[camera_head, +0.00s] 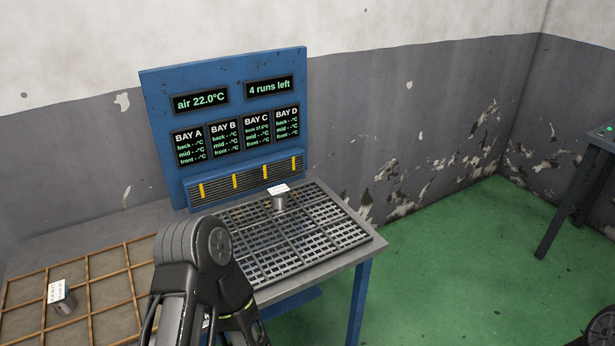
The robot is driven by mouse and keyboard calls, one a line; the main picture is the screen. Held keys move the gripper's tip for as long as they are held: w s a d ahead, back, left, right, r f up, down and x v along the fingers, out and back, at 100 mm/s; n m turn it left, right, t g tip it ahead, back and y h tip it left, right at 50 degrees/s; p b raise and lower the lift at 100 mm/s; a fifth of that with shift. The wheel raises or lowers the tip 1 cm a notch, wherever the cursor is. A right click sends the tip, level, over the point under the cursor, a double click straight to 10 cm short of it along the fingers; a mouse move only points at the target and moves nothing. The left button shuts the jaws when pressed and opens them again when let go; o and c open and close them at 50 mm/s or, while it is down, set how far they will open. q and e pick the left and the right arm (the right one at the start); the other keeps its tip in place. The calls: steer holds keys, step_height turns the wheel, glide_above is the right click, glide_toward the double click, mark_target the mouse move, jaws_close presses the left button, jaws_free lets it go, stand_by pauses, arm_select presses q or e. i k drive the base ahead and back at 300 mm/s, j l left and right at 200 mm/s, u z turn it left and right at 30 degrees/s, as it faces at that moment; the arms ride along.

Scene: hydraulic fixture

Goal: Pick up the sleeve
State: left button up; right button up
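Two small grey metal cylinders, each with a white printed tag on top, are in view; I cannot tell which one is the task's sleeve. One cylinder (279,202) stands on the metal grate under the blue panel, toward its back. The other cylinder (64,304) stands in a cell of the wood-divided tray at the lower left. One of my dark arms rises from the bottom edge between them and covers part of the grate and tray. No gripper fingers are visible, and neither cylinder is touched by a gripper.
The grate (334,235) lies on a blue-legged table. The tray (107,262) is left of it. A blue panel (233,131) with temperature displays stands behind, reading "4 runs left". Green floor (440,270) is open to the right, with another table (603,137) at the right edge.

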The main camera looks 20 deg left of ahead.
mark_target(279, 193)
steer(key=i+l+u, duration=0.1)
steer(key=i+l, duration=0.4)
steer(key=i+l+u, duration=0.1)
steer(key=i+l, duration=0.8)
steer(key=l, duration=0.25)
steer(key=j+u, duration=0.05)
